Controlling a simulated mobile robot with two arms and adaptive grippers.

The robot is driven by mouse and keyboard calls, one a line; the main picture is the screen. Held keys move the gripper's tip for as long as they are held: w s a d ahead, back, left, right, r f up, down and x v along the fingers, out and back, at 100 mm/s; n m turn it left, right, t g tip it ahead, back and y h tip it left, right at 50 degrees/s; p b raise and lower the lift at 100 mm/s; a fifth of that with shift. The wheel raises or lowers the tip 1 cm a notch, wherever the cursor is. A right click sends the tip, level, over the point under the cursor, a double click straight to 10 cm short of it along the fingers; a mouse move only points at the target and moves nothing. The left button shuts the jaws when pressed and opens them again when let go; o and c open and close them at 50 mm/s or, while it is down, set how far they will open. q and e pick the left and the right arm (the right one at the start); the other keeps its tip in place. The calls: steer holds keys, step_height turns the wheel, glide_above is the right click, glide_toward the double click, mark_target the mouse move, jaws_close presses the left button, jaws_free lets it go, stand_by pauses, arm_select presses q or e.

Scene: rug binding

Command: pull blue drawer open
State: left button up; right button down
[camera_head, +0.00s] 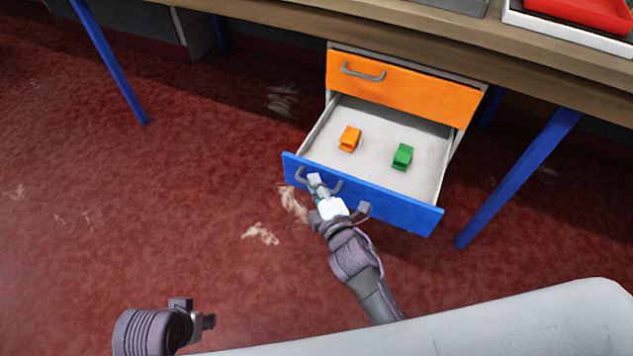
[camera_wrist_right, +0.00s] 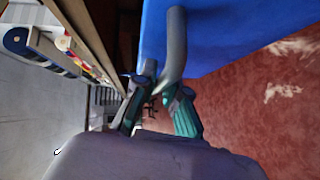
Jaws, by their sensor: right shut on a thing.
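The blue drawer (camera_head: 390,208) stands pulled well out below the orange drawer, its inside in view. Its grey handle (camera_head: 335,188) is on the left part of the blue front. My right gripper (camera_head: 316,184) is shut on this handle. In the right wrist view, the handle (camera_wrist_right: 176,45) runs down from the blue front (camera_wrist_right: 225,35) to between the fingers of my right gripper (camera_wrist_right: 160,105). My left gripper (camera_head: 207,322) is low at the left, away from the drawer; its fingers are too small to judge.
An orange block (camera_head: 349,138) and a green block (camera_head: 402,157) lie in the open drawer. The orange drawer (camera_head: 405,88) above is closed. The table (camera_head: 290,22) has blue legs (camera_head: 520,175) beside the drawers. Red carpet (camera_head: 130,200) is clear at the left.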

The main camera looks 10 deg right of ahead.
steer(key=c, duration=1.2)
jaws_free()
steer(key=v, duration=1.2)
steer(key=shift+f, duration=0.1)
